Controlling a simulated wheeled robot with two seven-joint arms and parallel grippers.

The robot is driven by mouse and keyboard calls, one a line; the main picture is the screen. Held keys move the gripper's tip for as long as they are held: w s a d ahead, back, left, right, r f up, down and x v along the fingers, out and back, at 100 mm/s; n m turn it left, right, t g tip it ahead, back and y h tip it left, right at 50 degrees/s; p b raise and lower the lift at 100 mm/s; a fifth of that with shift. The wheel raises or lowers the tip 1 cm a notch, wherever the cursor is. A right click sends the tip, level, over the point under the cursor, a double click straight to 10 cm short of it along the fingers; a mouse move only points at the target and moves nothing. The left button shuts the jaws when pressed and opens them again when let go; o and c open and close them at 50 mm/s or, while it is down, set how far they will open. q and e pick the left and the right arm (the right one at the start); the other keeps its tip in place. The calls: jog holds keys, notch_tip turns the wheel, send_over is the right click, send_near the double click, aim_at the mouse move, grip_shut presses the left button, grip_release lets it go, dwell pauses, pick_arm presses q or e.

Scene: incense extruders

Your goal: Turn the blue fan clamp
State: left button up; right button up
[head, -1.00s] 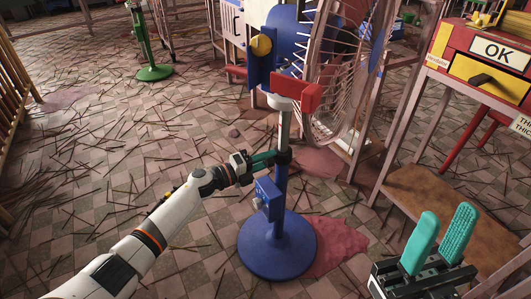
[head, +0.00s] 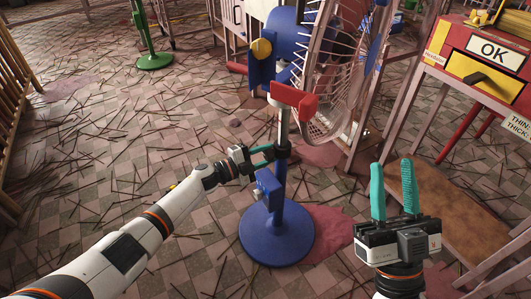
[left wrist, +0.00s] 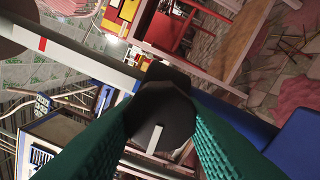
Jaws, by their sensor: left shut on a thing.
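The blue fan (head: 285,45) stands on a pole over a round blue base (head: 277,236). A dark clamp (head: 283,150) sits partway up the pole. My left gripper (head: 270,153) reaches it from the left, with its teal fingers at the clamp. In the left wrist view the teal fingers lie on both sides of a dark round knob (left wrist: 160,122) of the clamp, so the gripper is shut on it. The finger contact is partly hidden. My right gripper (head: 393,164) is open and empty at the lower right, fingers pointing up.
A red bracket (head: 293,98) is on the pole above the clamp, and a blue box (head: 267,188) is below it. A green stand (head: 153,61) is at the back left. Thin sticks litter the tiled floor.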

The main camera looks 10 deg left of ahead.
jog(key=shift+w+f, duration=0.1)
dwell(0.4)
pick_arm(q)
jog(key=o, duration=1)
jog(key=shift+a, duration=0.15)
pick_arm(e)
jog(key=shift+w, duration=0.1)
pick_arm(q)
jog(key=p+v, duration=0.2)
jog(key=v, duration=0.2)
jog(key=p, duration=0.2)
send_near(264, 155)
jog(key=shift+v, duration=0.9)
pick_arm(e)
jog(key=w+f+g+h, duration=0.3)
jog(key=f+g, duration=0.6)
jog(key=f, duration=0.2)
jog(key=shift+w+d+f+h, duration=0.3)
jog(key=shift+w+d+f, duration=0.05)
jog(key=shift+w+d, duration=0.05)
pick_arm(q)
jog(key=shift+s+r, duration=0.1)
